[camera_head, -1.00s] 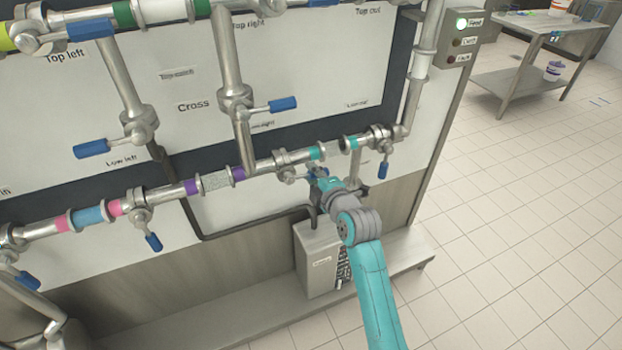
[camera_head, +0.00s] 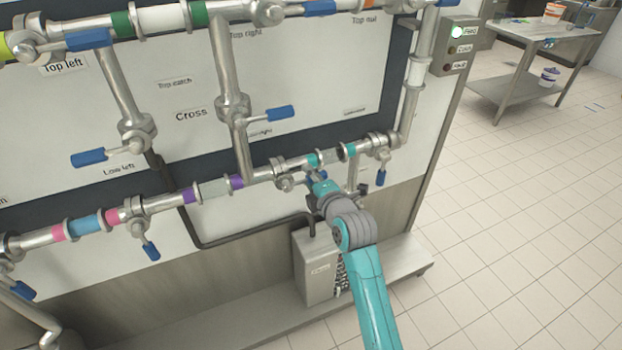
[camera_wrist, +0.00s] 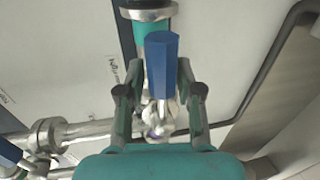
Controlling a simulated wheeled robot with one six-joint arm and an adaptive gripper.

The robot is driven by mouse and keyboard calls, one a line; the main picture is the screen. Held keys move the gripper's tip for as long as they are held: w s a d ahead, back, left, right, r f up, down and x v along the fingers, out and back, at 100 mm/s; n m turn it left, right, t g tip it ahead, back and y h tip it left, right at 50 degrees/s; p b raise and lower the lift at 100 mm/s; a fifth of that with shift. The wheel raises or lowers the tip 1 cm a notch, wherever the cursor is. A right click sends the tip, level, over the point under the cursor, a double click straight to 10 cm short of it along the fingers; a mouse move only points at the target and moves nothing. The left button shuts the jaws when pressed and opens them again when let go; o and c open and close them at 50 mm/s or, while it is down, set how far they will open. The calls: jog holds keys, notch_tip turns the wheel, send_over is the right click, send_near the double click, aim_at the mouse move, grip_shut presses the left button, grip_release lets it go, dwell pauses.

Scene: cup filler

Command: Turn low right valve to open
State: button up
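The low right valve (camera_head: 285,182) sits on the lower pipe, left of the teal bands. Its blue handle (camera_wrist: 161,62) stands between my gripper's two fingers in the wrist view, pointing toward the top of the picture. My gripper (camera_wrist: 161,90) is open, one finger on each side of the handle. I see a gap on both sides, so it does not look gripped. In the head view my gripper (camera_head: 317,183) is at the valve, small and partly hidden by my own wrist.
Another blue valve handle (camera_head: 381,177) hangs to the right on the same pipe. It is close to my gripper. A grey box (camera_head: 316,268) stands below on a metal ledge (camera_head: 400,270). A metal table (camera_head: 535,40) stands far right. The tiled floor is clear.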

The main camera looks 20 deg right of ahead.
jog(key=shift+o, duration=0.7)
jog(key=shift+s, duration=0.2)
jog(key=s+r, duration=0.2)
jog(key=s, duration=0.9)
jog(key=shift+s+r, duration=0.15)
jog(key=shift+s, duration=0.05)
dwell(0.6)
